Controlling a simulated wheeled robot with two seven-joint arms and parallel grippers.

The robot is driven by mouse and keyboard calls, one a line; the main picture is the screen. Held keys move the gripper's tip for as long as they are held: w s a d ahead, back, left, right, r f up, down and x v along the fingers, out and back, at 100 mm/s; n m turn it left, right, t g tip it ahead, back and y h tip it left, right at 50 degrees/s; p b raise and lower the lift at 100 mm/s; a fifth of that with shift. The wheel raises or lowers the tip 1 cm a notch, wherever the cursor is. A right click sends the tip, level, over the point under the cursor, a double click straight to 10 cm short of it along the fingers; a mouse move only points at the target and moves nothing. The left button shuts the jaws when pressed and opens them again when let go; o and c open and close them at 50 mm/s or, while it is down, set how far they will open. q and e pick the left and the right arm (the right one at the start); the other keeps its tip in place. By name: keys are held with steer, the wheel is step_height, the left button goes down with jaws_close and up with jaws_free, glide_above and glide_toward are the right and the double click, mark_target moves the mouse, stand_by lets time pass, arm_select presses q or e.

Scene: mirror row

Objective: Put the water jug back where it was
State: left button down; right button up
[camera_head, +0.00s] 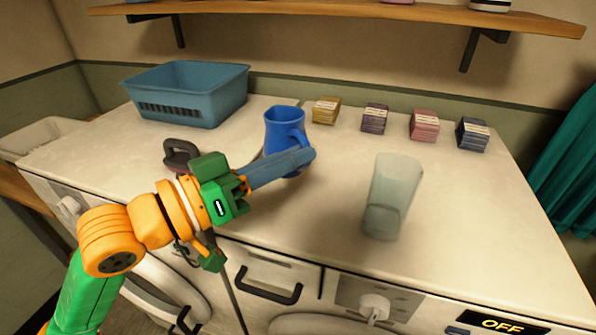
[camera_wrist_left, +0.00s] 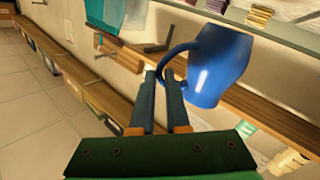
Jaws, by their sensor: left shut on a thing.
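The blue water jug (camera_head: 281,126) is near the middle of the white counter, with its handle facing right. My left gripper (camera_head: 308,156) reaches across in front of it, its fingers at the handle side. In the left wrist view the fingers (camera_wrist_left: 161,76) are shut on the handle of the jug (camera_wrist_left: 218,65). The jug's base is partly hidden behind the fingers in the head view, so I cannot tell whether it touches the counter. My right gripper is not in view.
A blue basket (camera_head: 190,95) stands at the back left. A dark handled object (camera_head: 181,153) lies behind my left wrist. A translucent cup (camera_head: 391,195) stands to the right. Several small stacks, including a yellow one (camera_head: 326,110), line the back. A wooden shelf (camera_head: 330,9) hangs above.

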arm_select(q)
steer(key=w+f, duration=0.2)
steer(key=f, duration=0.1)
steer(key=w+d+f, duration=0.1)
steer(key=w+f, duration=0.1)
steer(key=shift+w+f, duration=0.1)
steer(key=shift+f, duration=0.15)
step_height(320, 180, down, 3)
steer(key=shift+r, duration=0.1)
steer(key=c, duration=0.9)
jaws_free()
steer(key=b+v, duration=0.6)
steer(key=v, duration=0.6)
steer(key=shift+b, duration=0.35)
steer(key=shift+s, duration=0.2)
